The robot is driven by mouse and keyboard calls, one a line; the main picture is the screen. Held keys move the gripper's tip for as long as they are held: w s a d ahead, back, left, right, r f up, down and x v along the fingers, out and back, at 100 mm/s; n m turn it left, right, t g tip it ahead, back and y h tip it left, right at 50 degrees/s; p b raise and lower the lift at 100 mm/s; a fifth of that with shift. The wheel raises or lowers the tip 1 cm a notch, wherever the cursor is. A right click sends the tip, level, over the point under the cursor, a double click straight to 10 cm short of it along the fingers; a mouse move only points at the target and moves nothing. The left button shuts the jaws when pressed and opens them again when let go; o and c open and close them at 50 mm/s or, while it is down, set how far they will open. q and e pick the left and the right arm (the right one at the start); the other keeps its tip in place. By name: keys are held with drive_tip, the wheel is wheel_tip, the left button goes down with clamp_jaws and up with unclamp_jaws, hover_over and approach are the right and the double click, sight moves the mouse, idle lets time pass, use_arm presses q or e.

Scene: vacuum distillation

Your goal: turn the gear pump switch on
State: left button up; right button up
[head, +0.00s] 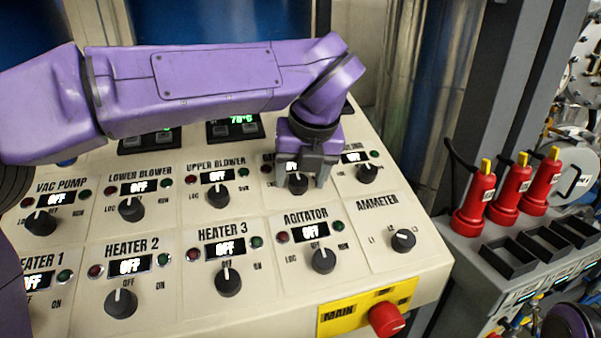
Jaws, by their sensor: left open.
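The gear pump switch (298,184) is a black round knob in the upper row of the sloped cream control panel, right of the upper blower knob. Its label is mostly hidden by my left gripper, and only part of its display shows. My left gripper (304,181) is open, pointing down over this knob, with its fingers at either side of it. I cannot tell whether the fingers touch the knob. My left arm reaches across the top of the panel from the left. My right gripper is not in view.
The upper blower knob (218,195) and another knob (367,173) flank the switch. The agitator knob (323,260) sits below. A red main knob (386,319) is on the panel's front edge. Red bottle-like units (474,203) stand at the right.

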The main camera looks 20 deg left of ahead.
use_arm(q)
drive_tip(key=shift+w+f, duration=0.3)
drive_tip(key=shift+s+r, duration=0.2)
drive_tip(key=shift+s, duration=0.25)
drive_tip(key=shift+s+r, duration=0.1)
drive_tip(key=shift+s, duration=0.15)
drive_tip(key=shift+c, duration=1.2)
drive_tip(key=shift+w, duration=0.1)
drive_tip(key=c, duration=0.8)
